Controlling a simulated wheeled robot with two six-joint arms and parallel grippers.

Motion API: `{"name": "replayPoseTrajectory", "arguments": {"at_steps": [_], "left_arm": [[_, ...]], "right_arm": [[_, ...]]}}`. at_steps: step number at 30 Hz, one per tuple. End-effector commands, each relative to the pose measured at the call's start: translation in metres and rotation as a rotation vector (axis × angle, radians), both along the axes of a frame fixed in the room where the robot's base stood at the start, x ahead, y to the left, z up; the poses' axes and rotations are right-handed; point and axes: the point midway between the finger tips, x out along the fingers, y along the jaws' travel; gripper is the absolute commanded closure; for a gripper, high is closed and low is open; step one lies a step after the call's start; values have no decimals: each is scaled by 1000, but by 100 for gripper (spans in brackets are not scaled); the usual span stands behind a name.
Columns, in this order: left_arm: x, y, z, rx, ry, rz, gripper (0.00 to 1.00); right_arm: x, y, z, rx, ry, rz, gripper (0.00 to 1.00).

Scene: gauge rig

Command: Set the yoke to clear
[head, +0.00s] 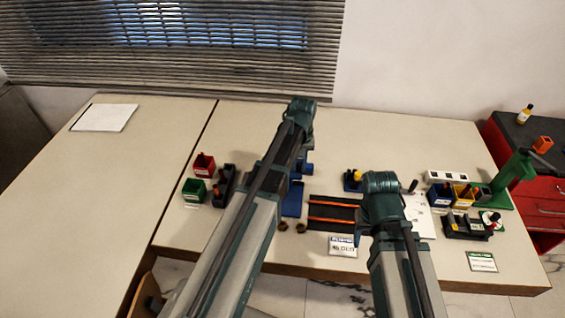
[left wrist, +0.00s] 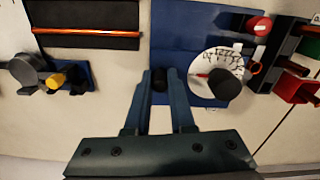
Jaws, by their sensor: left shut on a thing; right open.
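The blue rig plate (left wrist: 185,40) lies ahead of my left gripper in the left wrist view; part of it shows past my left arm in the head view (head: 292,200). It carries a white dial (left wrist: 205,62) with black marks, a red pointer and a dark round knob (left wrist: 224,84). My left gripper (left wrist: 161,80) is shut on a small dark upright post (left wrist: 159,82) left of the dial. I cannot tell whether this post is the yoke, and cannot read its setting. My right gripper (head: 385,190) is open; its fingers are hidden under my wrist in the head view.
A black mat (head: 332,213) with orange strips lies between my arms. A blue block with a yellow knob (head: 353,178) stands behind it. Red (head: 204,165) and green bins (head: 194,189) stand left; a green stand (head: 515,175) stands right. The left table is mostly clear.

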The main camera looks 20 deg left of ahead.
Motion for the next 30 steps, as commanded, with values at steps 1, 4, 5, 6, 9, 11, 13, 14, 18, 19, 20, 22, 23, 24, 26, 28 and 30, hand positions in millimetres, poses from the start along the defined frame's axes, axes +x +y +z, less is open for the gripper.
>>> {"name": "replayPoseTrajectory", "arguments": {"at_steps": [1, 4, 5, 6, 9, 11, 13, 14, 18, 19, 20, 22, 23, 24, 26, 28, 30], "left_arm": [[2, -5, 0, 0, 0, -1, 100], [2, -10, 0, -1, 0, 0, 100], [2, -10, 0, -1, 0, 0, 100], [2, -11, 0, -2, -1, 0, 100], [2, -11, 0, -3, -1, 0, 100], [2, -11, 0, -4, -2, 0, 100], [2, -11, 0, -5, -2, -1, 73], [2, -11, 0, -4, -2, -1, 67], [2, -11, 0, -3, -1, -1, 48], [2, -10, 0, -2, -1, 0, 48], [2, -10, 0, -2, -1, 0, 48], [2, -10, 0, -2, -1, 0, 48], [2, -10, 0, -2, -1, 0, 48], [2, -10, 0, -1, 0, 1, 48], [2, -10, 0, -1, 0, 1, 48], [2, -9, 1, -1, 0, 1, 48], [2, -9, 4, -1, 0, 1, 48]], "right_arm": [[0, 0, 0, 0, 0, 0, 48], [0, 0, 0, 0, 0, 0, 48], [0, 0, 0, 0, 0, 0, 48], [0, 0, 0, 0, 0, 0, 48], [0, 0, 0, 0, 0, 0, 48], [0, 0, 0, 0, 0, 0, 48], [0, 0, 0, 0, 0, 0, 48], [0, 0, 0, 0, 0, 0, 48], [0, 0, 0, 0, 0, 0, 48], [0, 0, 0, 0, 0, 0, 48], [0, 0, 0, 0, 0, 0, 48], [0, 0, 0, 0, 0, 0, 48], [0, 0, 0, 0, 0, 0, 48], [0, 0, 0, 0, 0, 0, 48], [0, 0, 0, 0, 0, 0, 48], [0, 0, 1, 0, 0, 0, 48], [0, 0, 4, 0, 0, 0, 48]]}}
